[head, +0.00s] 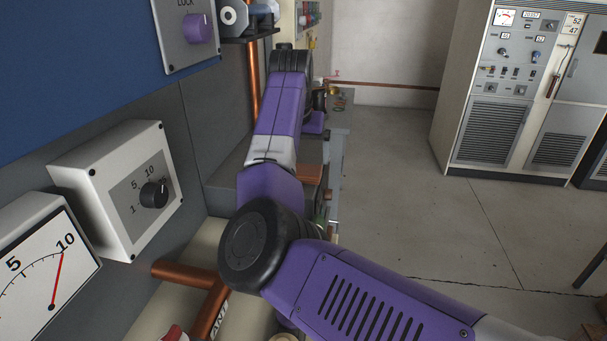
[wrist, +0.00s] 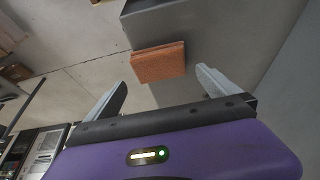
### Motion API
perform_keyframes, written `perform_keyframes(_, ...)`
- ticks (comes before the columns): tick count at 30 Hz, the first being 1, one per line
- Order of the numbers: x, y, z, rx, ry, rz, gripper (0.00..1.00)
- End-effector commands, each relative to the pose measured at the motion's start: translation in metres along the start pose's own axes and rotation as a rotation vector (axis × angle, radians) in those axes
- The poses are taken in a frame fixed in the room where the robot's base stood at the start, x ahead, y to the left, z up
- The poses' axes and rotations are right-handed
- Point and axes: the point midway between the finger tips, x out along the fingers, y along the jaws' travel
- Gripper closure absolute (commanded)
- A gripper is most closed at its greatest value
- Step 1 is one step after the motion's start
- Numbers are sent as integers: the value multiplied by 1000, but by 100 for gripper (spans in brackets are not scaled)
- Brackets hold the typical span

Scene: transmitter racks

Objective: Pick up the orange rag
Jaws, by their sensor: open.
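The orange rag (wrist: 158,63) looks like a folded, flat rectangle in the wrist view, at the edge of a grey surface. An orange-brown patch, likely the same rag (head: 310,173), shows in the head view just right of my purple arm, which covers part of it. My gripper (wrist: 161,77) is open and empty in the wrist view. The rag is beyond the fingertips, roughly between them in the picture, and a gap seems to separate them. My fingers cannot be made out in the head view.
A grey bench (head: 339,150) stands along the left wall, with small items at its far end. Copper pipes (head: 205,312) and a white dial box (head: 118,188) are close to my arm. Transmitter cabinets (head: 500,100) stand at the right. The floor (head: 400,200) between is clear.

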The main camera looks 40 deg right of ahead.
Motion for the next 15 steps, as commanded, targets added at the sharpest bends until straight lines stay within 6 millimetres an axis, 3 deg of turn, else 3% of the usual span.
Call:
perform_keyframes(9,41,-1,4,1,0,-1,0)
perform_keyframes(15,54,0,4,2,2,-1,0)
